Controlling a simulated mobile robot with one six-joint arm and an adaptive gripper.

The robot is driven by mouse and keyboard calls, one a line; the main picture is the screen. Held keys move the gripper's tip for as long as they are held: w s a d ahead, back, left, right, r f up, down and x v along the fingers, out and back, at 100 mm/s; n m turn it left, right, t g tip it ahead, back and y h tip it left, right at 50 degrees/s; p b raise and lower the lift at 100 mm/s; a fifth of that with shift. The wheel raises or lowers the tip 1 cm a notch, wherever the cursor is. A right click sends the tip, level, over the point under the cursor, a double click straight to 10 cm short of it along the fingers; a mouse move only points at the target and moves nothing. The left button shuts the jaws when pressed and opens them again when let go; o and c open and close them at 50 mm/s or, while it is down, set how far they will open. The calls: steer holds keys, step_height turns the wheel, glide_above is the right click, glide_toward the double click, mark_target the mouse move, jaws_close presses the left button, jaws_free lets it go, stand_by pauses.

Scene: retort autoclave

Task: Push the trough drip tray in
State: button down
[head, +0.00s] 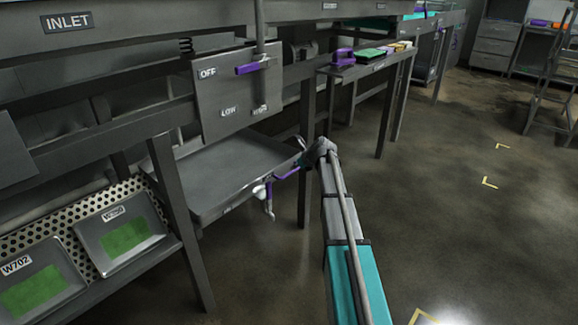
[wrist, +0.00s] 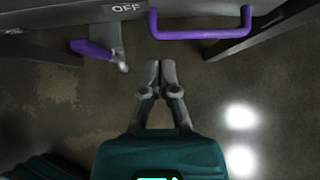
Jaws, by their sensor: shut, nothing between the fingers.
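The trough drip tray (head: 235,165) is a shallow grey metal tray under the trough frame, and its front part sticks out past the frame leg. A purple U-shaped handle (head: 287,173) is on its front edge; in the wrist view the handle (wrist: 205,35) lies ahead and to the right of the fingertips. My gripper (head: 305,157) is near the handle end of the tray, and the arm partly hides that corner. In the wrist view my gripper (wrist: 160,65) is shut and empty, with a small gap in the picture to the handle. Contact is not visible.
A drain fitting with a purple lever (wrist: 90,50) is left of the fingertips, beside the handle. Above the tray hangs a panel (head: 225,95) marked OFF and LOW with another purple lever (head: 252,67). Sample trays (head: 120,238) sit at lower left.

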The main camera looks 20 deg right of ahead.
steer(key=shift+p+v, duration=0.8)
steer(key=shift+v, duration=0.8)
steer(key=s+a+f+n+g+h, duration=0.1)
steer(key=s+a+f+n+g, duration=0.15)
steer(key=s+a+n, duration=0.7)
steer(key=s+a+f+n+g+h, duration=0.1)
steer(key=s+a+n+g+h, duration=0.15)
steer(key=s+a+n, duration=0.7)
steer(key=s+a+f+n+g, duration=0.25)
steer(key=s+a+n, duration=0.25)
steer(key=s+n, duration=0.8)
step_height(320, 180, up, 37)
steer(key=s+m+p, duration=0.1)
steer(key=s+p, duration=0.1)
steer(key=p, duration=3.4)
steer(key=shift+a+r+p, duration=0.15)
steer(key=shift+a+p, duration=0.05)
steer(key=shift+p, duration=0.15)
steer(key=shift+g+h, duration=0.25)
